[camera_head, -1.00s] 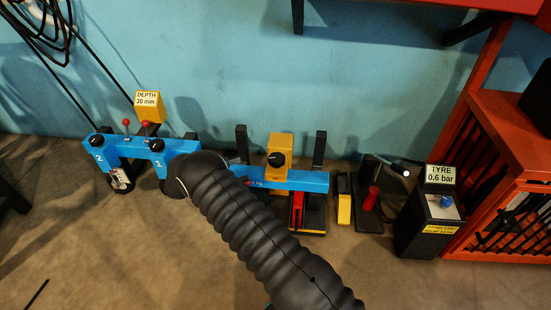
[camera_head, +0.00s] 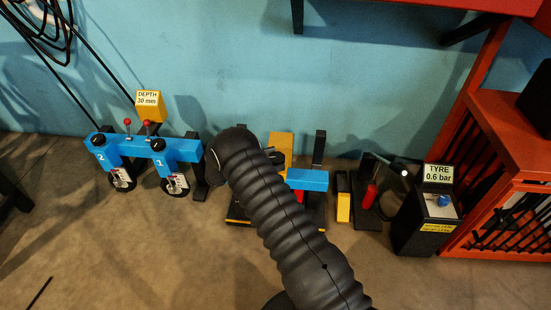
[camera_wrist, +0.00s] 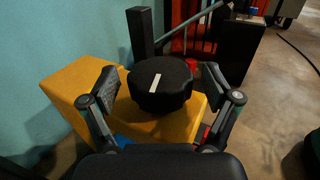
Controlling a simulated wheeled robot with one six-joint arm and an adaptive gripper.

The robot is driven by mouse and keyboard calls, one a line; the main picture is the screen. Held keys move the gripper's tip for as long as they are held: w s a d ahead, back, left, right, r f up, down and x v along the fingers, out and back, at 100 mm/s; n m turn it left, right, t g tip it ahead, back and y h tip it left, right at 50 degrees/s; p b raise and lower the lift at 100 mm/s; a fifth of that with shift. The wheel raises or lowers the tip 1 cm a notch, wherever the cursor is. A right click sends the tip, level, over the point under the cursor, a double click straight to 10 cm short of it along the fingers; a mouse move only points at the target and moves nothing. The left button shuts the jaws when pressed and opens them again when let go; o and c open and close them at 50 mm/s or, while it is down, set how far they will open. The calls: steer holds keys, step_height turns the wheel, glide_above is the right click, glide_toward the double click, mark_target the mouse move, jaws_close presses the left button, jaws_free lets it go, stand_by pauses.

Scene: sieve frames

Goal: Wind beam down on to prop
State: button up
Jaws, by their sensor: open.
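The blue beam (camera_head: 308,180) runs level between black posts, partly hidden behind my arm. The yellow box (camera_head: 286,143) sits on it, and its black winding knob is hidden in the head view. In the wrist view the round black knob (camera_wrist: 160,84) with a white mark stands on the yellow box (camera_wrist: 75,85). My gripper (camera_wrist: 161,72) is open, with one finger on each side of the knob; I cannot tell whether they touch it. A red part (camera_head: 300,196) shows below the beam; I cannot tell whether it is the prop.
Left stand a blue two-wheel unit (camera_head: 130,148) and a yellow DEPTH 30 mm sign (camera_head: 149,104). Right are a small yellow block (camera_head: 343,208), a red cylinder (camera_head: 370,196) and the TYRE 0.6 bar box (camera_head: 428,215).

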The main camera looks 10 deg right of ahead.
steer(key=shift+d, duration=0.1)
steer(key=c, duration=1.2)
steer(key=shift+o, duration=0.2)
steer(key=shift+n+t, duration=0.4)
steer(key=shift+t, duration=0.2)
steer(key=n+t+y, duration=0.2)
steer(key=t, duration=0.2)
steer(key=shift+s+n, duration=0.1)
steer(key=shift+n, duration=0.3)
steer(key=n+t+y+b, duration=0.1)
steer(key=n+t+y, duration=0.3)
steer(key=t, duration=0.1)
steer(key=shift+d+f, duration=0.1)
steer(key=shift+d, duration=0.05)
steer(key=n+t+y+b, duration=0.1)
steer(key=n+t+y, duration=0.2)
steer(key=y, duration=0.1)
steer(key=shift+n+b, duration=0.3)
steer(key=shift+b, duration=0.05)
steer(key=shift+n+t+y+b, duration=0.6)
steer(key=shift+n+y, duration=0.5)
steer(key=shift+y, duration=0.8)
steer(key=shift+r, duration=0.2)
